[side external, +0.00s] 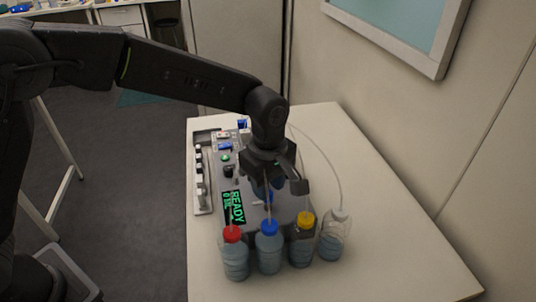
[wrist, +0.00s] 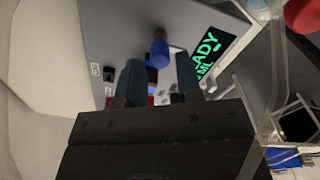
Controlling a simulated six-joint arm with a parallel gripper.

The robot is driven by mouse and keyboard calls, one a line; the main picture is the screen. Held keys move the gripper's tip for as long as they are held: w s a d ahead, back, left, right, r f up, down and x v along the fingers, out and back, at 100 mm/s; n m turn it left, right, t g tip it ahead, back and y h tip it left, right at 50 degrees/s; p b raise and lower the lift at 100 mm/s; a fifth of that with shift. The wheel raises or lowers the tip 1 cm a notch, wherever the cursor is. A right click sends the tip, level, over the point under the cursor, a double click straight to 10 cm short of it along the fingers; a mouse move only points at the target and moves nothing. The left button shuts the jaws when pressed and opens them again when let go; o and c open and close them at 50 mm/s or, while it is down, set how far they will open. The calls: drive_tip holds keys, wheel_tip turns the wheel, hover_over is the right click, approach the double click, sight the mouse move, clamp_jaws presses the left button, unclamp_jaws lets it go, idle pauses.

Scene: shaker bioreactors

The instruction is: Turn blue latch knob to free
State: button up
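The blue knob (wrist: 160,50) shows in the wrist view as a short blue cylinder beside the READY screen, on the grey device (wrist: 205,22). It lies just beyond and between the two fingers of my gripper (wrist: 158,72), with no contact visible. My gripper is open and nothing is held. In the side view my gripper (side external: 280,186) is low over the device, pointing down, and a small blue part (side external: 267,195) shows partly hidden behind it. I cannot tell the knob's turn angle.
Bottles with a red cap (side external: 232,234), a blue cap (side external: 269,228) and a yellow cap (side external: 305,219) stand along the device's near side, beside a clear-topped bottle (side external: 334,235). Thin tubes rise from them. The READY screen (side external: 233,207) faces up. The table (side external: 400,240) is clear at right.

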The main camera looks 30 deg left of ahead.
wheel_tip(320, 180, up, 12)
idle(0.3)
idle(0.3)
drive_tip(key=s+a+r+m+t, duration=0.4)
drive_tip(key=s+a+m, duration=0.6)
drive_tip(key=s+a, duration=0.55)
drive_tip(key=s+a+f+m+t, duration=0.1)
drive_tip(key=s+a+f+m, duration=0.3)
drive_tip(key=s, duration=0.1)
drive_tip(key=shift+s+a+m+t, duration=0.3)
drive_tip(key=shift+a, duration=0.1)
